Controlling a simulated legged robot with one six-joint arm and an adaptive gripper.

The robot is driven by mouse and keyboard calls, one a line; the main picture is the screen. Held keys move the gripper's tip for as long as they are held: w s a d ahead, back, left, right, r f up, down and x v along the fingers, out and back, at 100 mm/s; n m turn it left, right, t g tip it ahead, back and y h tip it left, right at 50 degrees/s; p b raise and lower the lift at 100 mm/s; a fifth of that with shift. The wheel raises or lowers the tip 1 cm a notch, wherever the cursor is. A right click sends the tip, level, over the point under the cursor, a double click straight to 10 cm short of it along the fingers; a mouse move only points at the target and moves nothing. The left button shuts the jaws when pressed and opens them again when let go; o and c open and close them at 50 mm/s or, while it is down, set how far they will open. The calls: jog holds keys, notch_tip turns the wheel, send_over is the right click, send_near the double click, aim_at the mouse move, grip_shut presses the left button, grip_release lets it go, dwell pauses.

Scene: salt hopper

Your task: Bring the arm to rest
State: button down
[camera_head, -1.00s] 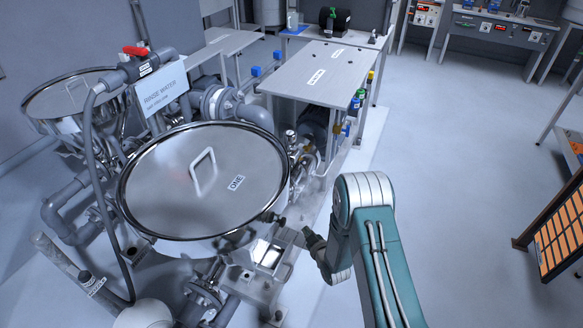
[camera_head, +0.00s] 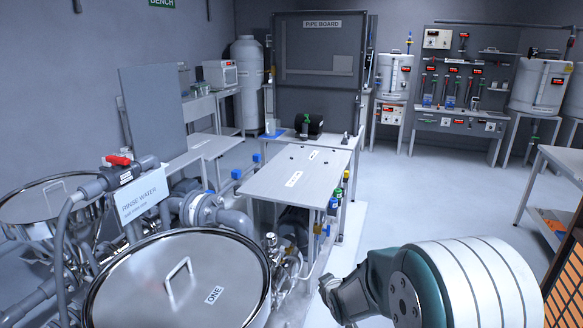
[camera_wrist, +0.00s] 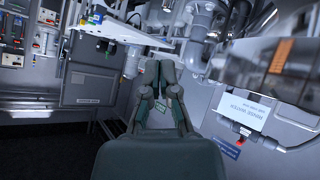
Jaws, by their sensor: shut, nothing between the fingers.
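My arm shows at the lower right of the head view, with its white-banded joint close to the camera. My gripper (camera_wrist: 160,72) is in the middle of the wrist view, its two fingers together, shut and empty. In the head view my gripper (camera_head: 328,288) is at the arm's left end, right of the lidded vessel and in front of the grey bench; it touches nothing that I can see. Its fingertips are small there.
A steel vessel marked ONE (camera_head: 170,290) stands at the lower left, beside pipes and a RINSE WATER sign (camera_head: 140,196). A grey bench (camera_head: 262,184) stands ahead, with the pipe board (camera_head: 312,75) behind. An orange-panelled rack (camera_head: 566,280) is at the right edge. Floor (camera_head: 430,190) between is clear.

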jog(key=s+d+r+m+g+h, duration=0.1)
jog(key=s+d+r+m, duration=0.15)
jog(key=s+r, duration=0.4)
jog(key=s+d+r+m+g, duration=0.1)
jog(key=s+r, duration=0.2)
jog(key=s, duration=0.5)
jog(key=s+d+r+m+g, duration=0.1)
jog(key=s+r, duration=0.2)
jog(key=s, duration=0.6)
jog(key=s+d+r+m+g, duration=0.2)
jog(key=s+r, duration=0.1)
jog(key=s, duration=0.6)
jog(key=shift+s+r+h, duration=0.25)
jog(key=shift+r+h, duration=0.15)
